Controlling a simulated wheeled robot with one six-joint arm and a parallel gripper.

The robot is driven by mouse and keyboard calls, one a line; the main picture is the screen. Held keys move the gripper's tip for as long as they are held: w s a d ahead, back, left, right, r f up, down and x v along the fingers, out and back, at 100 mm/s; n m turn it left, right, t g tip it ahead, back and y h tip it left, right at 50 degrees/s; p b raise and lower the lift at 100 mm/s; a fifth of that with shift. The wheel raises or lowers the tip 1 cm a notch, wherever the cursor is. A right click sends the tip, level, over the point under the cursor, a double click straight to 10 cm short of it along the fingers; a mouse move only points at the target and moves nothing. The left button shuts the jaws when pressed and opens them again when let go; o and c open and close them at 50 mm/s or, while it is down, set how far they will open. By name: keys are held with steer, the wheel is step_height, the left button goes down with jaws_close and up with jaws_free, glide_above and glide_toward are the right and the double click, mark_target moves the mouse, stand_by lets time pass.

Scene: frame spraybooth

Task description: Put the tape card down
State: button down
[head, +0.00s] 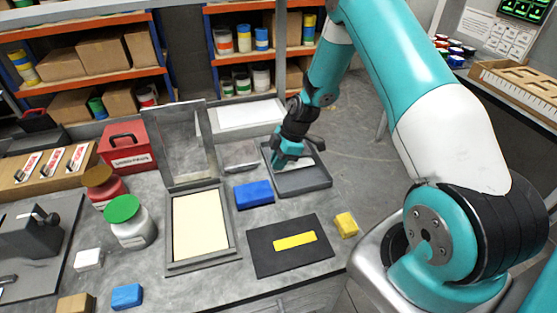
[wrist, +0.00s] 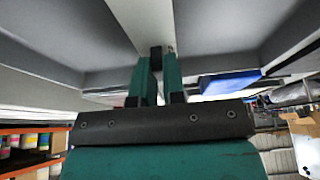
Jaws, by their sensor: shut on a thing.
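My gripper (head: 284,160) is low over the dark grey tray (head: 318,184) at the right of the bench. It is shut on a pale, flat card, the tape card (head: 298,163), which shows as a light strip beside the fingers within the tray's outline. In the wrist view, the two teal fingers (wrist: 159,82) close on the near end of the pale card (wrist: 140,22), which stretches away from them between grey walls. Whether the card touches the tray floor cannot be told. The fingers hide part of the card.
A blue block (head: 253,194) and a grey box (head: 240,155) stand left of the tray. A black mat (head: 262,258) with a yellow strip (head: 295,240) and a yellow block (head: 346,224) lie nearer.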

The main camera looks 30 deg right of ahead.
steer(key=c, duration=1.2)
jaws_free()
steer(key=shift+f, duration=0.1)
